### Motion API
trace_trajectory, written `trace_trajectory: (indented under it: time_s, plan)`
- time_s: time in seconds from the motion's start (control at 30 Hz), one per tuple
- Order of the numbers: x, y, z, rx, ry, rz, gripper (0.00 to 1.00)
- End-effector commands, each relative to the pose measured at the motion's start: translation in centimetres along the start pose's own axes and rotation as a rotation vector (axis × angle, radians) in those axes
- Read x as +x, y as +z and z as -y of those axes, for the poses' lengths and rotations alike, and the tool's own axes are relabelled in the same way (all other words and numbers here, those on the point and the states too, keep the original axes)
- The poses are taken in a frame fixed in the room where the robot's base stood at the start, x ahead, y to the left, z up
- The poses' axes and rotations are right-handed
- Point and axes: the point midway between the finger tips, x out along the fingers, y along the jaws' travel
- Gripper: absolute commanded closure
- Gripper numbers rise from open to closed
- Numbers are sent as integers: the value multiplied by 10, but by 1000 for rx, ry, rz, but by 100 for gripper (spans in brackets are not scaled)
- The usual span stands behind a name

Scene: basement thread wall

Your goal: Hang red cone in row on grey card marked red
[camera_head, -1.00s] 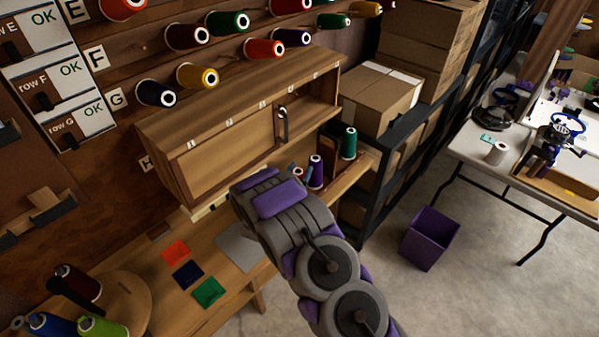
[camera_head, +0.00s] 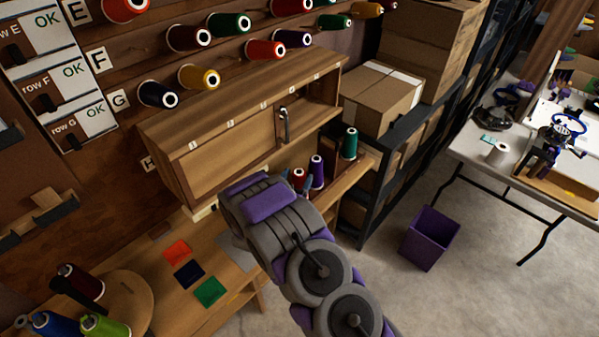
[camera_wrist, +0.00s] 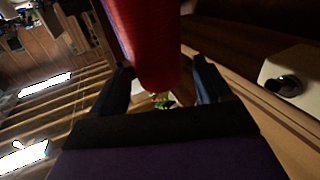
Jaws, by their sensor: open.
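The red cone (camera_head: 299,175) stands on the wooden ledge beside a purple cone (camera_head: 317,172) and a green cone (camera_head: 348,143). My gripper (camera_head: 300,183) is open, with its fingers on either side of the red cone. In the wrist view the red cone (camera_wrist: 145,42) rises between the two spread fingers of my gripper (camera_wrist: 163,80); whether they touch it is unclear. A grey card (camera_head: 233,248) lies on the bench, partly hidden by my arm; I see no marking on it.
Several cones hang on wall pegs beside letter labels E, F (camera_head: 99,60) and G. A wooden cabinet (camera_head: 240,100) overhangs the bench. Red, blue and green swatches (camera_head: 209,291) lie on the bench. A purple bin (camera_head: 431,238) stands on the floor.

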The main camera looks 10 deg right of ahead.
Motion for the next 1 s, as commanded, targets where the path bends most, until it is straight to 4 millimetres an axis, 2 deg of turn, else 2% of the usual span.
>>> trace_trajectory:
  time_s: [0.03,0.2,0.43,0.6,0.83,1.0]
  plan:
    - [-12,0,1,-4,-2,5,22]
    - [-42,0,1,-2,-3,5,22]
    - [-71,1,0,-2,-1,5,22]
    - [-81,1,-1,-2,-1,6,22]
    - [-81,0,0,5,-1,15,22]
    - [-74,-5,11,68,-21,139,22]
